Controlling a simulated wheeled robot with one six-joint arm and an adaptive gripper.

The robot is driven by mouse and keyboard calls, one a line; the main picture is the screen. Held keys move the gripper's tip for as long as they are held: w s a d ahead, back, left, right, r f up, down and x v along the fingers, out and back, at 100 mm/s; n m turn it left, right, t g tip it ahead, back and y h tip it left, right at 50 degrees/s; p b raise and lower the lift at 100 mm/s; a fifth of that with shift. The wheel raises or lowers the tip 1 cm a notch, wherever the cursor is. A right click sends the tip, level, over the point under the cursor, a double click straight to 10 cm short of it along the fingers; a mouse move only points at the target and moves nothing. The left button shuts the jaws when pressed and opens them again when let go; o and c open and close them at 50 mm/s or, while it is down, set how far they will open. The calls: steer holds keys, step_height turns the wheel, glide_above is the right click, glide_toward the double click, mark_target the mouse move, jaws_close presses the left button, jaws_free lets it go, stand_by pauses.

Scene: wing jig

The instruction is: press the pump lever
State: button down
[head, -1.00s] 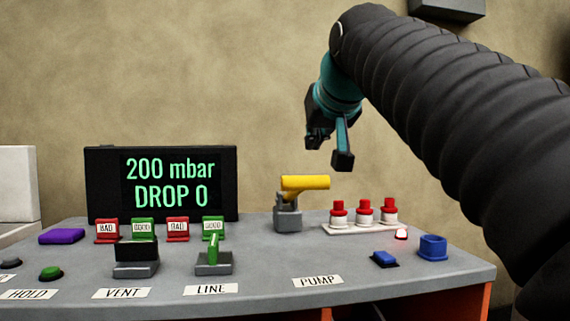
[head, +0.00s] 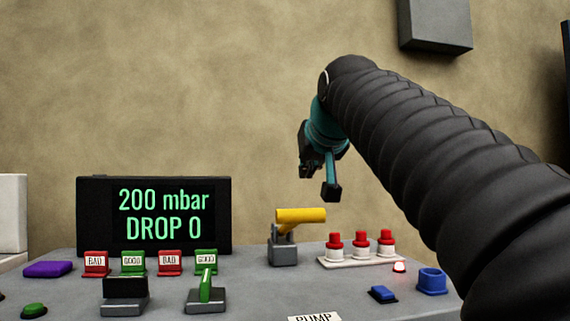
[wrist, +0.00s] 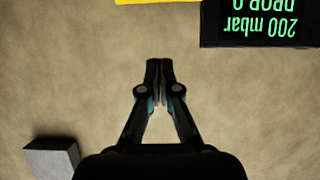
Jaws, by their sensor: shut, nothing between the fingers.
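The pump lever (head: 300,215) is a yellow bar on a grey base (head: 283,250), standing on the grey table behind the PUMP label (head: 316,317). The bar lies about level. In the wrist view a strip of yellow (wrist: 155,1), likely the lever, shows at the top edge. My gripper (head: 332,192) is above the lever and a little to its right, with a gap between them. In the wrist view my gripper (wrist: 159,64) has its fingertips together and holds nothing.
A black display (head: 155,215) reading 200 mbar, DROP 0 stands left of the lever. Red-capped white pegs (head: 360,245) stand on a tray to its right, near a blue cup (head: 432,281) and blue button (head: 383,293). Green-handled LINE lever (head: 206,288) stands front left.

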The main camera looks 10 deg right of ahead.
glide_above(303, 214)
steer(key=shift+w+f, duration=0.2)
steer(key=shift+f, duration=0.4)
steer(key=shift+w+f, duration=0.2)
steer(key=shift+f, duration=0.35)
steer(key=f, duration=0.1)
steer(key=f+b, duration=0.1)
steer(key=f, duration=0.1)
steer(key=shift+s+f, duration=0.25)
steer(key=shift+s, duration=0.15)
steer(key=shift+f, duration=0.15)
steer(key=shift+s+f, duration=0.1)
